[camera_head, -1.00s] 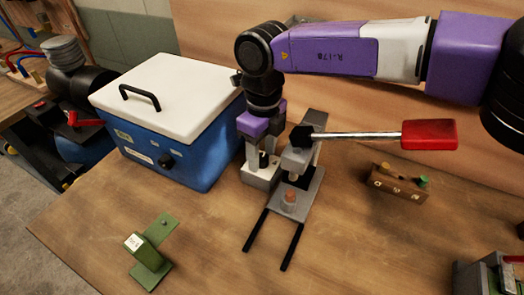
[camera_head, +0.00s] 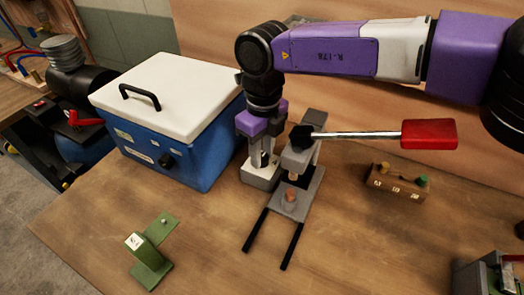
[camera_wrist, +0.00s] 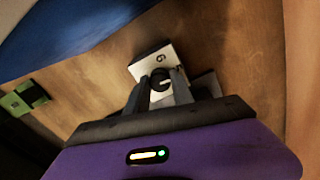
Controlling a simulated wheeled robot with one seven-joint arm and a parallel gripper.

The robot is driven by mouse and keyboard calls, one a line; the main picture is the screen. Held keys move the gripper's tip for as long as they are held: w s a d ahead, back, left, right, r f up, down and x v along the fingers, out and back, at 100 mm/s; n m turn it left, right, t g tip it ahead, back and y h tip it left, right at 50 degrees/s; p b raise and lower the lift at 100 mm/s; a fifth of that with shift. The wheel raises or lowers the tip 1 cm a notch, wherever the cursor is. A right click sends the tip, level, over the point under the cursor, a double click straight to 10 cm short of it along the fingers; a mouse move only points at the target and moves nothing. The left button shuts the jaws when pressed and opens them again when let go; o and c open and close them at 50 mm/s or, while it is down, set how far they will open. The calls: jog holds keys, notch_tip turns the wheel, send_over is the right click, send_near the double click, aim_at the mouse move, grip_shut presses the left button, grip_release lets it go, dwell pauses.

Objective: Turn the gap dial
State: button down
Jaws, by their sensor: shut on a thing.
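The gap dial is a small black knob that shows in the wrist view (camera_wrist: 160,80). It sits on a pale grey block (camera_head: 258,176) at the left side of the press. A single digit on the block, 6 or 9, shows in the wrist view (camera_wrist: 160,56). My gripper (camera_head: 262,158) points straight down over the block, its two grey fingers closed around the knob from both sides. The fingers hide part of the knob in the head view.
The grey press (camera_head: 312,177) has a long lever with a red handle (camera_head: 429,134) reaching right, just below my arm. A blue box with a white lid (camera_head: 168,95) stands close on the left. A green bracket (camera_head: 149,255) and a wooden block (camera_head: 398,184) stand on the table.

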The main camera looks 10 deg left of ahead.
aim_at(263, 156)
jog(key=m, duration=0.5)
jog(key=shift+r, duration=0.1)
jog(key=m, duration=0.5)
jog(key=shift+m, duration=0.3)
dwell(0.3)
jog(key=c, duration=1.1)
grip_release()
notch_tip(263, 156, up, 8)
jog(key=shift+d+f, duration=0.1)
jog(key=shift+d, duration=0.05)
